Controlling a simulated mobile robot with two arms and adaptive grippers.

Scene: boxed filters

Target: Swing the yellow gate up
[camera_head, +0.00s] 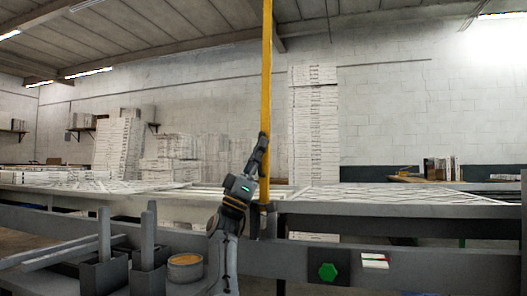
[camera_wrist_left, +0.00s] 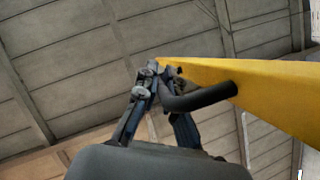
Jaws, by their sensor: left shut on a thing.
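The yellow gate (camera_head: 266,80) is a long bar standing upright in the head view. Its upper end runs out of the top of the picture, and its foot is at the grey bench's near edge. My left gripper (camera_head: 261,148) is at the lower part of the bar, against its left side. In the left wrist view the gate (camera_wrist_left: 255,85) runs off to the right, with a dark round handle (camera_wrist_left: 205,97) on it. My left gripper (camera_wrist_left: 157,78) is shut on this handle. The fingers partly hide the handle's end. My right gripper is in neither view.
A grey conveyor bench (camera_head: 420,222) crosses the view. A green button (camera_head: 328,272) is on its front. A round tub (camera_head: 185,266) and grey holders (camera_head: 104,274) stand at front left. White box stacks (camera_head: 315,130) stand behind. The space around the upright bar looks clear.

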